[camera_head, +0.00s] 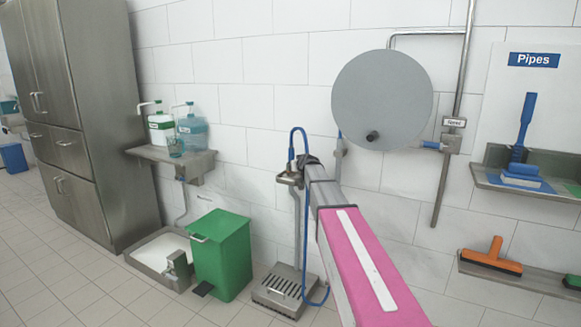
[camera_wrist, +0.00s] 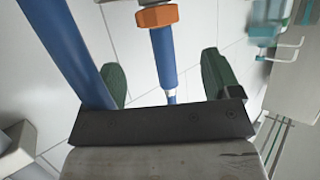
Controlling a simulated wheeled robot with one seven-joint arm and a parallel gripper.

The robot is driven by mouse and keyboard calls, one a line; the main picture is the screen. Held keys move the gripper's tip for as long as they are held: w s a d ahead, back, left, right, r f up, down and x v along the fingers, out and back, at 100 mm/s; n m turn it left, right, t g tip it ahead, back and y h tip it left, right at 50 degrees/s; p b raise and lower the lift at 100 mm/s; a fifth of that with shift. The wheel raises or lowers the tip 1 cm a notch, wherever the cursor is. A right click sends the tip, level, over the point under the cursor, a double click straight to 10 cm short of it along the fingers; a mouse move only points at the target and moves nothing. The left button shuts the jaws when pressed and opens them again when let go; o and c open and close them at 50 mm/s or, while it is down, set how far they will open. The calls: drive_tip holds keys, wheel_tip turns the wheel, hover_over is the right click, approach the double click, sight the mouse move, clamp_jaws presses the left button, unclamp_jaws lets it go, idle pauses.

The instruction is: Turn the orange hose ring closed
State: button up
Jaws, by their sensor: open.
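The orange hose ring (camera_wrist: 157,16) is a faceted collar on a blue hose (camera_wrist: 163,55) in the wrist view, at the top edge. My gripper (camera_wrist: 162,62) is open, with one green finger on each side of the hose just below the ring in the picture. The fingers look clear of the hose, and the ring lies beyond their tips in the picture. In the head view, my gripper (camera_head: 309,160) is at the wall beside the looped blue hose (camera_head: 303,132). The ring cannot be made out there.
A second, thicker blue hose length (camera_wrist: 68,50) runs close to the left finger in the wrist view. A metal bracket (camera_head: 289,178) and a grey hose reel (camera_head: 382,100) are on the wall. A green bin (camera_head: 222,258) and a slotted metal box (camera_head: 283,290) stand on the floor below.

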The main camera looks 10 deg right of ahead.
drive_tip(key=x, duration=1.1)
drive_tip(key=shift+r, duration=0.15)
drive_tip(key=c, duration=0.9)
